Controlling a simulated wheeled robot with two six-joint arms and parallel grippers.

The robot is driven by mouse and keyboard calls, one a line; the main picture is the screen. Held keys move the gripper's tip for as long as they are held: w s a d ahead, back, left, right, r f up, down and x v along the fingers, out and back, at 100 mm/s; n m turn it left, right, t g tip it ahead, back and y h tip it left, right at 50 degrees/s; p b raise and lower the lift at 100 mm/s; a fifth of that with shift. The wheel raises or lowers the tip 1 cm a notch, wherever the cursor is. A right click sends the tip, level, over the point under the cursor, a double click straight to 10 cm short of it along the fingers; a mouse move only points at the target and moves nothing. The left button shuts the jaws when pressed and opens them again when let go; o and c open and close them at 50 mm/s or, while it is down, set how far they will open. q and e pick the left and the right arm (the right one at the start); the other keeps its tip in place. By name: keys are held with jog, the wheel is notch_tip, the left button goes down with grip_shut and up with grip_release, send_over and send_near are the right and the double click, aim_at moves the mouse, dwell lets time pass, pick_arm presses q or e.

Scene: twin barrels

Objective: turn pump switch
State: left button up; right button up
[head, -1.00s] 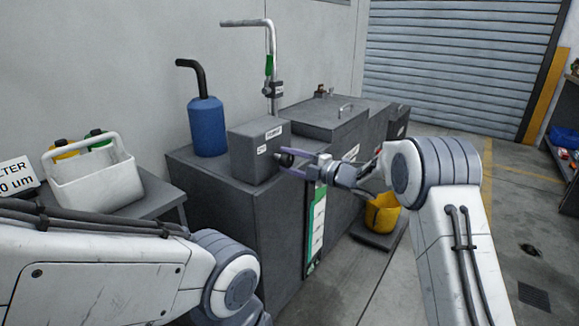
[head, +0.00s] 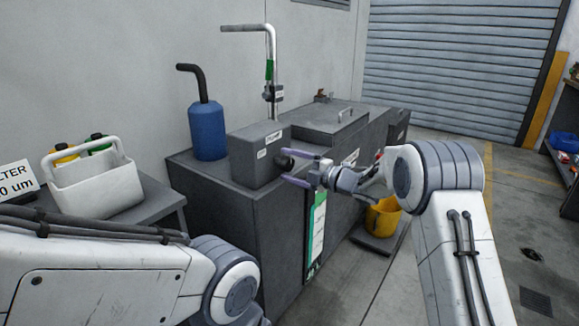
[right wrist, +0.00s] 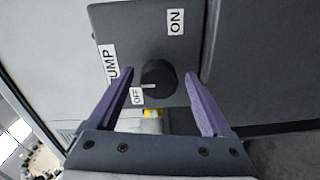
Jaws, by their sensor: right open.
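The pump switch is a round black knob (right wrist: 158,76) on a dark grey box (head: 254,158) that stands on the grey machine. In the right wrist view, a white mark on the knob lies by the "OFF" label (right wrist: 137,95); the "ON" label (right wrist: 175,22) is farther up. The knob also shows in the head view (head: 284,163). My right gripper (head: 296,167) is open, its purple fingers on either side of the knob. In the right wrist view the fingers stand apart from the knob. My left arm crosses the lower left of the head view; its gripper is out of view.
A blue bottle (head: 207,130) and a bent grey pipe (head: 271,70) stand behind the box. A white carrier (head: 95,187) sits on a side table at left. A yellow bucket (head: 383,217) stands by the machine.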

jog(key=p+v, duration=0.1)
jog(key=v, duration=0.9)
jog(key=s+a+m+h, duration=0.6)
jog(key=m+h, duration=0.3)
jog(key=m, duration=0.2)
jog(key=s+d+f+m+g+h, duration=0.1)
jog(key=s+f+m+g, duration=0.2)
jog(key=s, duration=0.9)
jog(key=s+f+m+g+h, duration=0.2)
jog(key=s+m+g, duration=0.15)
jog(key=s, duration=0.95)
jog(key=s+d+f+m+g+h, duration=0.1)
jog(key=s+f+m+g, duration=0.2)
jog(key=s, duration=0.9)
notch_tip(320, 180, up, 30)
jog(key=p, duration=3)
jog(key=shift+g, duration=0.45)
